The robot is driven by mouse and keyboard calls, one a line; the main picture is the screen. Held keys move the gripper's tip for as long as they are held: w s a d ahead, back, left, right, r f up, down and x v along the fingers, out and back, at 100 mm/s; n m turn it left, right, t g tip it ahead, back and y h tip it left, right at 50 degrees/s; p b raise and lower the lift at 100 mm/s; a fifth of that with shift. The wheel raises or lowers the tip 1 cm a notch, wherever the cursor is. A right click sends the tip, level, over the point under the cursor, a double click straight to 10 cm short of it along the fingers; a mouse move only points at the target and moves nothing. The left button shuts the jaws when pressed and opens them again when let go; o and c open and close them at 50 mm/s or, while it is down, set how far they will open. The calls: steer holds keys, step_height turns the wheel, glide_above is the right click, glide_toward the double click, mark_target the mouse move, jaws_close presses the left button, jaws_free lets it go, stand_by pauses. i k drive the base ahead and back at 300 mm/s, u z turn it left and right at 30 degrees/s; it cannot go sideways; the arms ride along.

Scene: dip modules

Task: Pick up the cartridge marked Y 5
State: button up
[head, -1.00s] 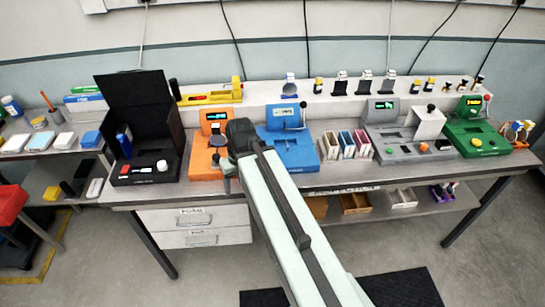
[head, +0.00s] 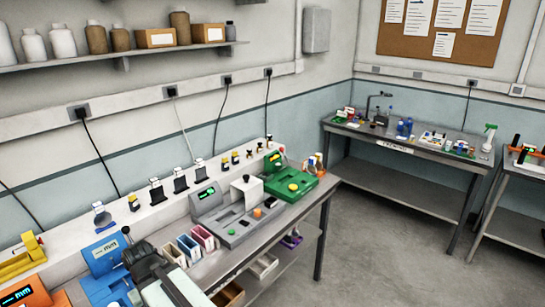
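Several small yellow-and-black cartridges stand on the white ledge behind the machines in the head view. One yellow-topped piece (head: 133,202) stands at the left, and others (head: 225,164) stand further right behind the grey machine. Their markings are too small to read, so I cannot tell which is Y 5. My gripper (head: 142,252) is a dark shape at the lower left, in front of the blue machine (head: 106,257). Its fingers are not clear, and no held object can be made out.
A grey machine (head: 228,222) and a green machine (head: 292,184) stand on the bench. Coloured open boxes (head: 190,246) sit in front of my arm's right side. A second bench (head: 400,144) with bottles stands at the back right. The floor between is clear.

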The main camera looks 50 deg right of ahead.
mark_target(235, 158)
steer(key=z, duration=2.8)
steer(key=k, duration=1.5)
steer(key=u, duration=1.35)
steer(key=i, duration=1)
steer(key=z, duration=0.1)
